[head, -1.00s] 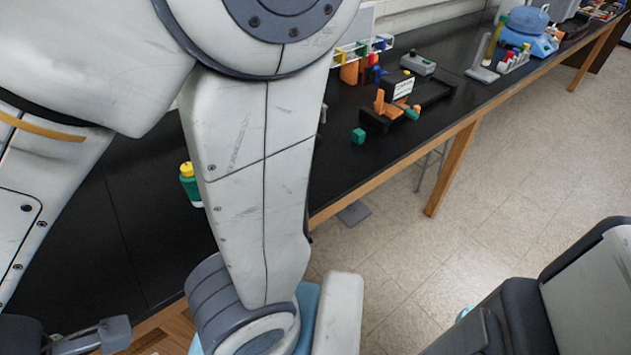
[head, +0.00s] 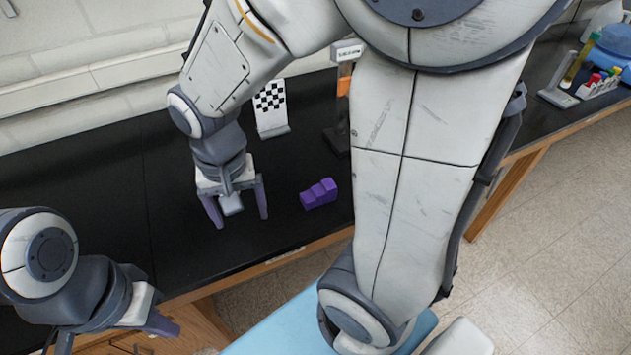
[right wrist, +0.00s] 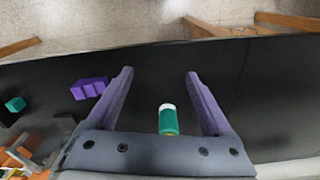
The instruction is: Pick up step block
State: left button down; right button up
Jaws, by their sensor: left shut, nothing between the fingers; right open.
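The purple step block (head: 319,194), with a stepped top, sits on the black bench near its front edge in the head view. My right gripper (head: 243,221) points down over the bench, left of the block in the head view. It is open and does not touch the block. My left gripper (head: 164,328) is shut and empty at the lower left, in front of the bench, partly cut off by its own arm.
A green bottle (right wrist: 169,120) shows between the right fingers in the right wrist view. A checkerboard stand (head: 271,108) stands behind. A green cube (right wrist: 15,104) and orange parts (right wrist: 18,152) lie left in the wrist view. Test tubes (head: 598,86) stand far right.

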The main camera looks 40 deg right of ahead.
jog(key=w+d+f+m, duration=0.3)
jog(key=w+d+m, duration=0.1)
jog(key=d+m, duration=0.5)
jog(key=m+h, duration=0.1)
jog(key=m, duration=0.6)
send_over(318, 190)
jog(key=a, duration=0.1)
jog(key=shift+g, duration=0.4)
jog(key=f, duration=0.7)
jog(key=shift+s+a+b, duration=0.2)
jog(key=shift+s+b, duration=0.1)
jog(key=shift+w+d+f+p, duration=0.1)
jog(key=shift+d+f+p, duration=0.15)
jog(key=shift+f, duration=0.8)
jog(key=shift+w+d+f+p, duration=0.1)
jog(key=shift+d+f+p, duration=0.1)
jog(key=shift+f, duration=0.8)
jog(key=shift+w+d+f+p, duration=0.1)
jog(key=shift+d+f+p, duration=0.15)
jog(key=shift+f, duration=0.8)
jog(key=shift+c, duration=0.3)
grip_shut()
